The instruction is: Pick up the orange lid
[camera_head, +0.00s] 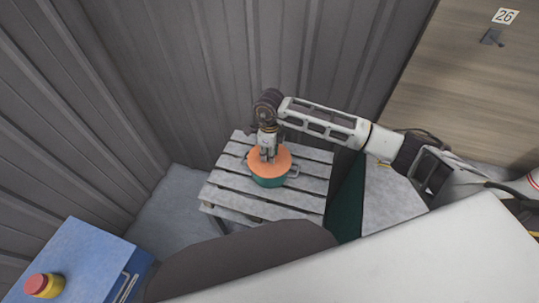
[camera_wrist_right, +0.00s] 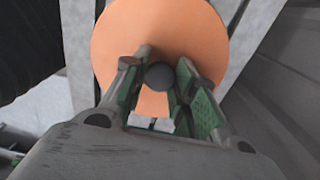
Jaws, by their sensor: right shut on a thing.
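The orange lid (camera_head: 281,160) sits on a teal pot (camera_head: 269,182) on a slatted grey table, seen in the head view. In the right wrist view the lid (camera_wrist_right: 185,30) fills the upper middle as a flat orange disc with a dark round knob (camera_wrist_right: 160,76) at its centre. My right gripper (camera_head: 268,156) points down onto the lid from above. In the wrist view its green-sided fingers (camera_wrist_right: 160,82) are on both sides of the knob, shut on it. My left gripper is not in view.
The slatted table (camera_head: 310,187) has bare slats around the pot. Corrugated grey walls (camera_head: 215,70) stand close behind and to the left. A blue box (camera_head: 75,255) with a red and yellow button (camera_head: 43,286) is at the lower left.

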